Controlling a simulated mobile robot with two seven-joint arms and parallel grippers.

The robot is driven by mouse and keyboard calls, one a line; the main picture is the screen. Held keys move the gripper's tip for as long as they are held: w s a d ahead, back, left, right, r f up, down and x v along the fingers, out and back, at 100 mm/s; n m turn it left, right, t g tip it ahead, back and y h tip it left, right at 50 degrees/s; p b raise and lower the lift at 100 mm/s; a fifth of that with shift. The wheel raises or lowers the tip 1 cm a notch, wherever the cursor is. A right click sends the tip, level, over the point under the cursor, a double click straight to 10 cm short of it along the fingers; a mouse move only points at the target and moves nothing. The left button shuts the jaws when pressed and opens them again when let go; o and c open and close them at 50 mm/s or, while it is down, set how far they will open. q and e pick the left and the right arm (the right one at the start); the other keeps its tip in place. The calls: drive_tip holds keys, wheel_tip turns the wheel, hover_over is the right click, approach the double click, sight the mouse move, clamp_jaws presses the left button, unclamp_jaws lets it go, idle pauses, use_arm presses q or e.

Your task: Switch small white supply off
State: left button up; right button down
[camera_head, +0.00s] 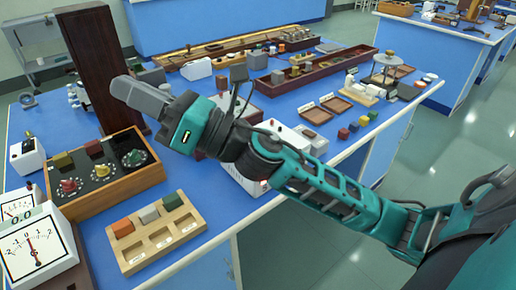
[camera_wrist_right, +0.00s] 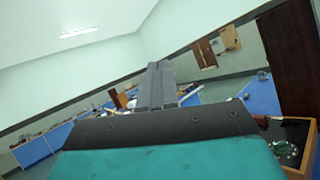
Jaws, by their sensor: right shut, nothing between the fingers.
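A small white box (camera_head: 27,156) with dark fittings on top stands at the left edge of the blue bench. A larger white case (camera_head: 243,179) is partly hidden behind my right arm. I cannot tell for certain which one is the small white supply, and no switch position is readable. My right gripper (camera_head: 122,86) is shut and empty, raised above the bench in front of the dark brown tower and pointing left. In the right wrist view its closed fingers (camera_wrist_right: 158,68) point toward the far wall. My left gripper is not in view.
A wooden box with dials (camera_head: 150,172), a sorting tray (camera_head: 185,228) with coloured blocks and white meters (camera_head: 40,248) fill the near left. The dark brown tower (camera_head: 97,60) stands tall beside the gripper. Long wooden trays (camera_head: 318,72) lie farther back. Free blue surface is narrow.

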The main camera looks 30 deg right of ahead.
drive_tip(key=s+a+f+n+g, duration=0.1)
drive_tip(key=a+f+n+g, duration=0.1)
drive_tip(key=n+g, duration=0.6)
drive_tip(key=s+a+f+n+g, duration=0.2)
drive_tip(key=n+g, duration=0.2)
drive_tip(key=n, duration=0.8)
drive_tip(key=w+d+f+n+g+h, duration=0.2)
drive_tip(key=d+f+n+h, duration=0.3)
drive_tip(key=n+h, duration=0.1)
drive_tip(key=w+d+n+h, duration=0.1)
drive_tip(key=d+h, duration=0.4)
drive_tip(key=d, duration=0.6)
drive_tip(key=w+d+n+h, duration=0.2)
drive_tip(key=d+h, duration=0.4)
drive_tip(key=d, duration=0.4)
drive_tip(key=shift+d+f+n+t, duration=0.3)
drive_tip(key=shift+d+n, duration=0.05)
drive_tip(key=shift+n, duration=0.45)
drive_tip(key=x, duration=0.8)
drive_tip(key=s+x, duration=0.1)
drive_tip(key=x, duration=0.4)
drive_tip(key=shift+s+f, duration=0.1)
drive_tip(key=shift+f, duration=0.45)
